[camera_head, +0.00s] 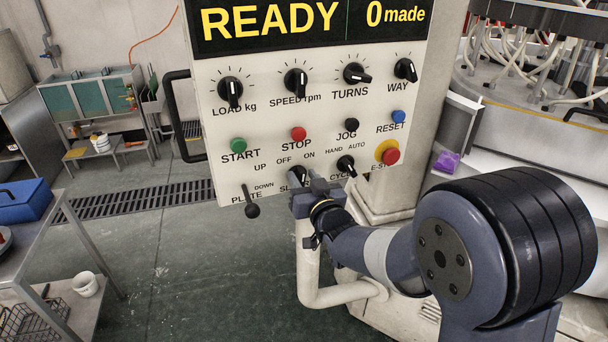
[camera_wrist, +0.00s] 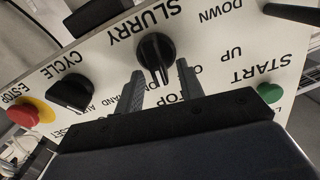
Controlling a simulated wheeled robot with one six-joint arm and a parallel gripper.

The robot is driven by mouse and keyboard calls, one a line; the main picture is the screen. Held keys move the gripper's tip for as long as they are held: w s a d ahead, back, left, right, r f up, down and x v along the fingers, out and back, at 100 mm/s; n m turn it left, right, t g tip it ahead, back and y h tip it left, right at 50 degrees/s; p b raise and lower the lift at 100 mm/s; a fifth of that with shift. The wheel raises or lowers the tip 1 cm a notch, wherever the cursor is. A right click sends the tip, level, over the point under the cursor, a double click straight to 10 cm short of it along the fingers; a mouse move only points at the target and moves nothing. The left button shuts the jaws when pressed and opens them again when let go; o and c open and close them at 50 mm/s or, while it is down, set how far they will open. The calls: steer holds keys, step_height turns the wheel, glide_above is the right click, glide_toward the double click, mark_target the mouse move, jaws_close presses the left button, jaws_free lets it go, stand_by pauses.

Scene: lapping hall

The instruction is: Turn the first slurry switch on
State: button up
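The slurry switch is a black round knob with a raised grip bar (camera_wrist: 155,50), on the lower part of the panel. In the wrist view the panel appears upside down and the bar points down between my fingers. My gripper (camera_wrist: 159,68) is open, one finger on each side of the bar, with a gap visible on both sides. In the head view my gripper (camera_head: 308,186) is at the panel's lower edge and covers much of the switch and its label. OFF and ON show above it there; fingers partly hide these labels in the wrist view. I cannot tell the exact setting.
The cycle knob (camera_head: 346,165) and red emergency stop (camera_head: 390,155) are right of the switch in the head view. The plate lever (camera_head: 251,209) hangs to its left. The stop button (camera_head: 298,134) is above. A pale pipe (camera_head: 307,265) runs below my gripper.

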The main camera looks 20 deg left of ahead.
steer(key=shift+w+a, duration=0.1)
jaws_close()
stand_by(0.4)
